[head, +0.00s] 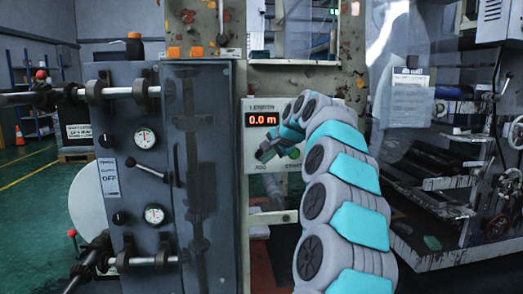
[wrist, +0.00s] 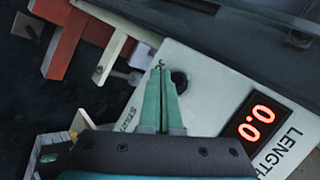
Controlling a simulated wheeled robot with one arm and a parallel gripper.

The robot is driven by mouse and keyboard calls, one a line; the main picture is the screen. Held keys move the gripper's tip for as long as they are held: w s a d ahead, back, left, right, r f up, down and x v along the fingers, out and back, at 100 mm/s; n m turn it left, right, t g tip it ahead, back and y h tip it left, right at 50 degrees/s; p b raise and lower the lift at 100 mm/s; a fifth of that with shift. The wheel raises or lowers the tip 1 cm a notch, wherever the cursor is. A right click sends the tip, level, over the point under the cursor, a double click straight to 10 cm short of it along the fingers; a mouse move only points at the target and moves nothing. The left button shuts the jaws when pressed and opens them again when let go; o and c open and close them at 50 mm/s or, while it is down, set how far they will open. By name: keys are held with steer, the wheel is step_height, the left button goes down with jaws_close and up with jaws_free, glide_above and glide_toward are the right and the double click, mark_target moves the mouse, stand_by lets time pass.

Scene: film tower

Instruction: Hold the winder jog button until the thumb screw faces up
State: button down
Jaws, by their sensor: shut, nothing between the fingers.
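My gripper (head: 266,150) is at the front of the pale control panel (head: 250,133), below its red display reading 0.0 m. A JOG label and a START label show under it in the head view. In the wrist view my green fingers (wrist: 163,75) are shut and empty, their tips beside a dark round button (wrist: 180,81) on the panel. I cannot tell whether that is the jog button or whether the fingers touch it; my gripper hides part of the panel. The display (wrist: 257,122) also shows there. I cannot make out the thumb screw in either view.
A grey cabinet (head: 150,200) with gauges, knobs and protruding rollers stands left of the panel. Dark machinery with shelves (head: 435,190) stands at the right. In the wrist view, a red bracket (wrist: 68,42) lies beyond the panel edge. Green floor (head: 30,180) is open at the far left.

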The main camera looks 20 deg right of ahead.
steer(key=shift+w+d, duration=0.15)
steer(key=shift+w, duration=0.45)
steer(key=shift+w+p, duration=0.1)
steer(key=shift+p, duration=0.3)
stand_by(1.2)
steer(key=shift+w+d, duration=0.15)
steer(key=shift+w, duration=0.1)
steer(key=shift+w+d+p, duration=0.15)
steer(key=shift+w+p, duration=0.15)
steer(key=shift+w, duration=0.2)
stand_by(2.4)
steer(key=shift+s, duration=0.15)
stand_by(1.4)
steer(key=shift+s+a+b, duration=0.3)
steer(key=shift+s+b, duration=0.4)
steer(key=shift+s, duration=0.05)
steer(key=shift+s, duration=0.15)
